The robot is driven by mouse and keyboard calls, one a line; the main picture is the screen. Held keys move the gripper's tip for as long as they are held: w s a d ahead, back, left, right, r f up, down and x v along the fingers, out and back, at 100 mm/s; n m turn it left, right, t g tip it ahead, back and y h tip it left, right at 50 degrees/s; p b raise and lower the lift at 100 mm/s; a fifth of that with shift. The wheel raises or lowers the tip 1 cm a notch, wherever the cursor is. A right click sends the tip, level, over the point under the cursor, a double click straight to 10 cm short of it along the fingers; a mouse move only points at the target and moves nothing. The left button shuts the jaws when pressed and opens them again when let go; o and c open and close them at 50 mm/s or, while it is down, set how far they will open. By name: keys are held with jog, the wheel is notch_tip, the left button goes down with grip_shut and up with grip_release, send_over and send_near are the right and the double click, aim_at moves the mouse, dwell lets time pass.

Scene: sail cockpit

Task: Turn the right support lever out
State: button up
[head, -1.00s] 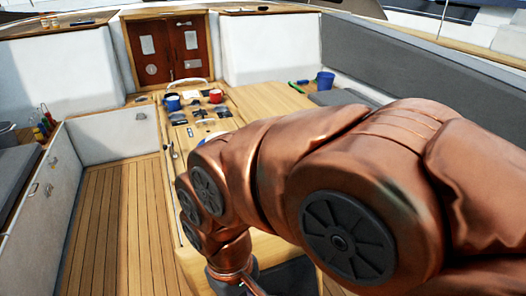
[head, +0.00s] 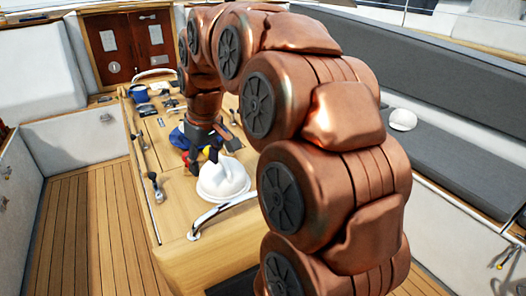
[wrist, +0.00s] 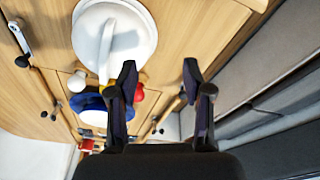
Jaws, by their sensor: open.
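The wooden cockpit table (head: 178,222) carries two dark-knobbed levers along its left side, a far lever (head: 138,139) and a near lever (head: 154,186). In the wrist view, a thin dark rod with a knob (wrist: 155,124) shows along the table's right side, left of the right finger. It may be the right support lever; its turn is hard to read. The head view hides that side behind my arm. My gripper (head: 210,150) hangs over the table, fingers down. In the wrist view my gripper (wrist: 159,78) is open, with nothing between its fingers.
A white cap (head: 223,180) sits on the table near my gripper, with blue, red and yellow items beside it. A metal handrail (head: 222,214) is at the near end. A blue mug (head: 138,93) stands farther back. The grey bench (head: 440,155) lies right; floor at left is clear.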

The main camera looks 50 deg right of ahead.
jog(key=shift+m+t+h, duration=0.3)
jog(key=shift+t+h, duration=0.2)
jog(key=shift+t, duration=0.1)
jog(key=w+d+b, duration=0.1)
jog(key=d, duration=0.3)
jog(key=w+d+f+b, duration=0.1)
jog(key=w+d, duration=0.1)
jog(key=d, duration=0.2)
jog(key=w+d+f+b, duration=0.1)
jog(key=d+b, duration=0.1)
jog(key=d, duration=0.2)
jog(key=shift+w+d, duration=0.3)
jog(key=shift+w, duration=0.1)
jog(key=d+f+h+b, duration=0.15)
jog(key=d+b, duration=0.25)
jog(key=d, duration=1)
jog(key=shift+m+t, duration=0.4)
jog(key=shift+d+p+x, duration=0.15)
jog(key=shift+p+x, duration=0.2)
jog(key=shift+x, duration=1.5)
jog(key=shift+d+p+x, duration=0.1)
jog(key=shift+p+x, duration=0.2)
jog(key=shift+x, duration=1.55)
grip_shut()
